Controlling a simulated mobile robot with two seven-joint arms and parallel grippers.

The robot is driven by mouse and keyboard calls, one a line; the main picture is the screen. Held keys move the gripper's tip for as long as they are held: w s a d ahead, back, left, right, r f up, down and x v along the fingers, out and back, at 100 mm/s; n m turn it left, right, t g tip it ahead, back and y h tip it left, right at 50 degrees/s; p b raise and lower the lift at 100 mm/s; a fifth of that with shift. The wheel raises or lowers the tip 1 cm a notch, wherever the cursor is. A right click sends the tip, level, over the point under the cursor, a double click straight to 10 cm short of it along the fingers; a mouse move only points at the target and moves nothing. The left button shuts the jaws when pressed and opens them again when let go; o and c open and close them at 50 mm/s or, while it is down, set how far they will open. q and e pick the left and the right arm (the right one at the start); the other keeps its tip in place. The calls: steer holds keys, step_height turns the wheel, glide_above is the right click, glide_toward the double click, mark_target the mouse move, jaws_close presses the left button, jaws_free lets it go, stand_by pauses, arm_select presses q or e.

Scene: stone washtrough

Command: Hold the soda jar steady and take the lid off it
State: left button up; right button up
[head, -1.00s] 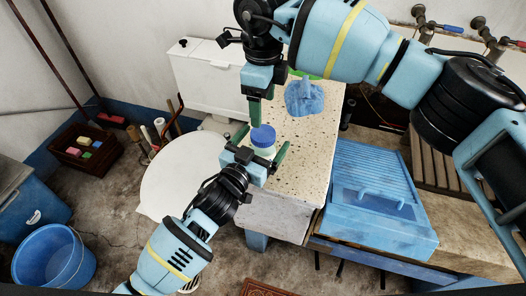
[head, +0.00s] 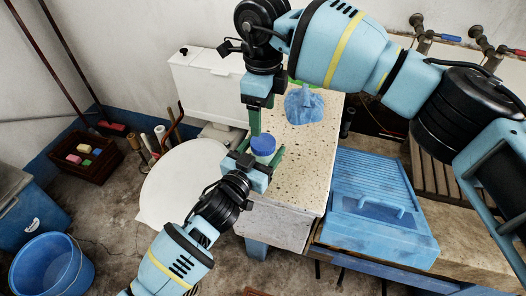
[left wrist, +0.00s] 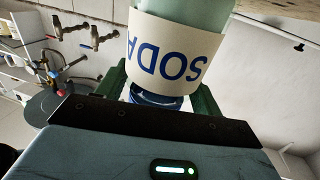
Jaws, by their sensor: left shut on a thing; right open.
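The soda jar has a blue lid (head: 263,145), which is on its top in the head view. In the left wrist view the jar (left wrist: 180,55) shows a pale label with "SODA" in blue, upside down in the picture, and the blue lid shows partly below it. My left gripper (head: 257,160) is shut around the jar, one green finger on each side. My right gripper (head: 262,118) is open, pointing down just above and behind the lid; one finger overlaps the space close to the lid. Whether it touches the lid cannot be told.
A speckled stone slab (head: 310,160) lies beside the jar, with a crumpled blue cloth (head: 304,106) on it. A blue ribbed washboard tray (head: 372,200) is to the right. A white round tabletop (head: 180,190) is left. A blue bucket (head: 50,270) stands on the floor.

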mark_target(263, 141)
steer(key=m, duration=0.5)
steer(key=shift+m, duration=0.4)
steer(key=m, duration=0.4)
steer(key=shift+m, duration=0.4)
steer(key=m, duration=1.1)
steer(key=shift+m, duration=0.4)
steer(key=shift+f, duration=4)
steer(key=shift+c, duration=0.4)
